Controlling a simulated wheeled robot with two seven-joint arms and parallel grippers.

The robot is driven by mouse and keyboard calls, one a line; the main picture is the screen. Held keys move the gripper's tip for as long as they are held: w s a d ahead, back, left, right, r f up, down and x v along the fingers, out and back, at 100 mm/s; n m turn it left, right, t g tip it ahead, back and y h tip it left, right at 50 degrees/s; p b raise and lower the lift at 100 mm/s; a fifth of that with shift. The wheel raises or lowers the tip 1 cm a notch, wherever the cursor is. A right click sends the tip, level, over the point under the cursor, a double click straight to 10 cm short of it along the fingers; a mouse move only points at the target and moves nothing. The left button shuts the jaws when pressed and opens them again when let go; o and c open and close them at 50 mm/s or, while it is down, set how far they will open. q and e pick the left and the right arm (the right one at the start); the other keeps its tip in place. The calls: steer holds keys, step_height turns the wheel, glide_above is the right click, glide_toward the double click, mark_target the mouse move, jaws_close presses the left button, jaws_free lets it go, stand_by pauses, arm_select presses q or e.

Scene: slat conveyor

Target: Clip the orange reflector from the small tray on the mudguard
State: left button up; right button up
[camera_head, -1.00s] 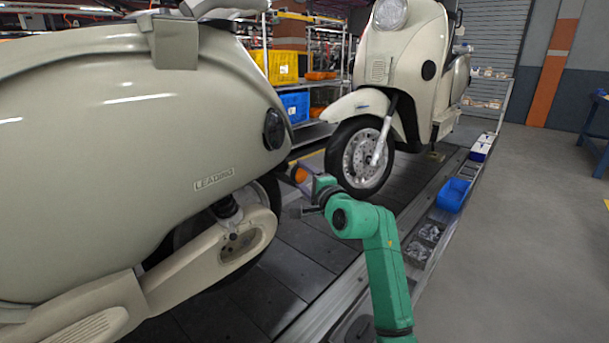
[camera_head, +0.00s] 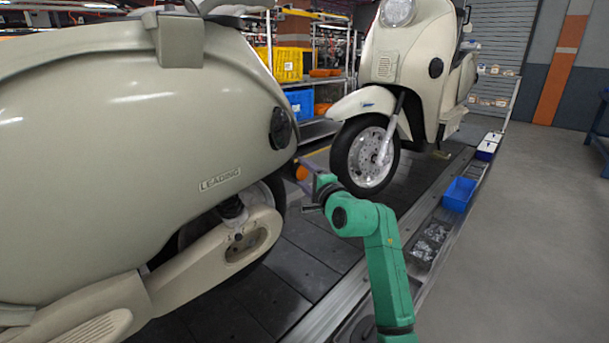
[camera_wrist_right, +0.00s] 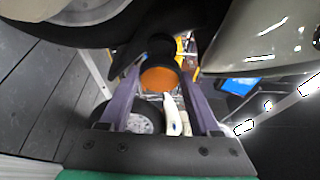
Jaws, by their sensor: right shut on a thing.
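My right gripper (camera_head: 306,180) is behind the near scooter's tail, by its rear wheel. It is shut on the orange reflector (camera_wrist_right: 159,79), which shows between the two purple fingers in the right wrist view. The reflector also shows small at the fingertips in the head view (camera_head: 302,173). A dark piece, likely the mudguard (camera_wrist_right: 155,46), is right beyond the reflector in the wrist view; I cannot tell if they touch. I cannot tell which of the trays beside the conveyor is the small one. My left gripper is out of view.
The near cream scooter (camera_head: 130,130) fills the left. Another scooter (camera_head: 400,75) stands behind on the slat conveyor (camera_head: 300,255). A blue bin (camera_head: 459,194) and a tray of clear bags (camera_head: 428,240) sit along the right edge. The floor at right is clear.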

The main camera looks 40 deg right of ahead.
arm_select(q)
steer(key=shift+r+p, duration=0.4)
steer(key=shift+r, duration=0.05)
arm_select(e)
steer(key=shift+w+a, duration=0.1)
steer(key=shift+w, duration=1.2)
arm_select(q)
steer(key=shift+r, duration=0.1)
arm_select(e)
steer(key=shift+w, duration=0.4)
steer(key=o, duration=1.4)
steer(key=shift+s+a, duration=0.15)
steer(key=shift+s, duration=0.15)
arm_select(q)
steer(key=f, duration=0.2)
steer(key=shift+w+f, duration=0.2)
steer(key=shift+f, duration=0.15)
arm_select(e)
steer(key=v, duration=1.4)
steer(key=shift+r, duration=0.15)
